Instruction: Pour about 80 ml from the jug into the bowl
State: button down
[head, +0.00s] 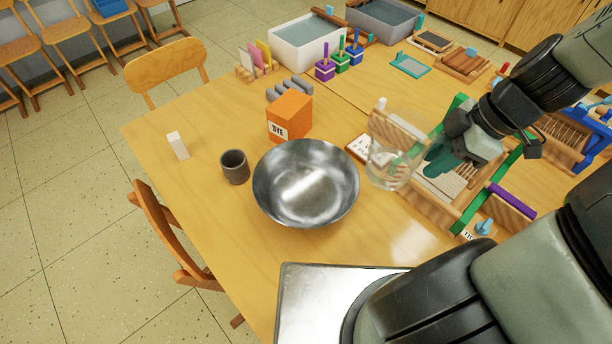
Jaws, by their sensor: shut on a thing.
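A clear, see-through jug (385,160) is held just right of the metal bowl, looking roughly upright. My gripper (428,160) comes in from the right and is shut on the jug's right side. The jug seems to be above the table, but its height is hard to tell. The liquid level in it cannot be made out. The wide silver bowl (300,190) stands on the table near the middle of the view. Its inside looks bare and shiny, with no clear liquid surface. The jug's right side is partly hidden by my gripper.
An orange dye box (289,116) stands behind the bowl. A dark grey cup (235,167) and a white block (177,145) are left of it. Wooden frames (440,190) crowd the area behind my gripper.

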aim_at(406, 149)
jog(key=shift+w+f, duration=0.1)
jog(key=shift+f, duration=2.35)
jog(key=shift+r, duration=0.1)
jog(key=shift+w+a+r+g+h, duration=0.2)
jog(key=shift+a+r+h, duration=0.8)
jog(key=shift+r+h, duration=0.4)
jog(key=shift+w+a+r+g+h, duration=0.1)
jog(key=shift+a+r+g+h, duration=0.1)
jog(key=shift+a+r+h, duration=1.1)
jog(key=shift+w+a+r+h, duration=0.15)
jog(key=shift+a+h, duration=0.45)
jog(key=shift+h, duration=0.4)
jog(key=shift+a+r+h, duration=0.25)
jog(key=shift+a+h, duration=0.35)
jog(key=shift+h, duration=0.3)
jog(key=shift+a+f+g+h, duration=0.35)
jog(key=shift+f+h, duration=0.15)
jog(key=shift+h, duration=0.4)
jog(key=shift+a+h+p, duration=0.25)
jog(key=shift+h+p, duration=0.05)
